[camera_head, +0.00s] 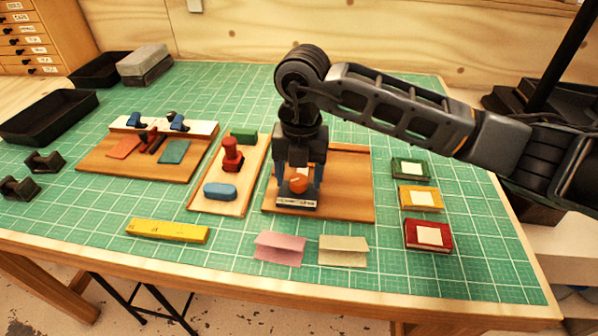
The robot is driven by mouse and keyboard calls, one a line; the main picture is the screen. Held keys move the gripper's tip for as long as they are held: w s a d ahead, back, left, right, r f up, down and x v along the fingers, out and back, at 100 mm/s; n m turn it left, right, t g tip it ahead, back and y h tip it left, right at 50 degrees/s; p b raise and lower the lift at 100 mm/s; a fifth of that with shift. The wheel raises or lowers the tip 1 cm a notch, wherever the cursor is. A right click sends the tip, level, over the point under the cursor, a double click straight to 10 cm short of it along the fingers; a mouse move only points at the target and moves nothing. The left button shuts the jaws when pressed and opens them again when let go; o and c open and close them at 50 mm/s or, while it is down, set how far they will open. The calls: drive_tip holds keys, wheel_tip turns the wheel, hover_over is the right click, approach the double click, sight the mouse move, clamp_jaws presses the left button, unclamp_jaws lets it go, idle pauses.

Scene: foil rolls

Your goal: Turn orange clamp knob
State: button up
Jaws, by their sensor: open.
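The orange clamp knob (299,184) sits on a small pale labelled block (297,203) near the front left of a wooden board (347,198). My gripper (298,186) points down over it from above. Its jaws are open, with one dark finger on each side of the knob. I cannot tell whether the fingers touch the knob. The gripper body hides what lies just behind the knob.
To the left is a wooden tray with a red stamp-like tool (231,156) and a blue block (220,191). Green, yellow (420,198) and red (429,236) boxes lie right. Pink (279,249) and beige cards and a yellow bar (167,231) lie in front.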

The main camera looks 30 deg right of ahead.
drive_tip(key=shift+c, duration=0.3)
drive_tip(key=c, duration=1)
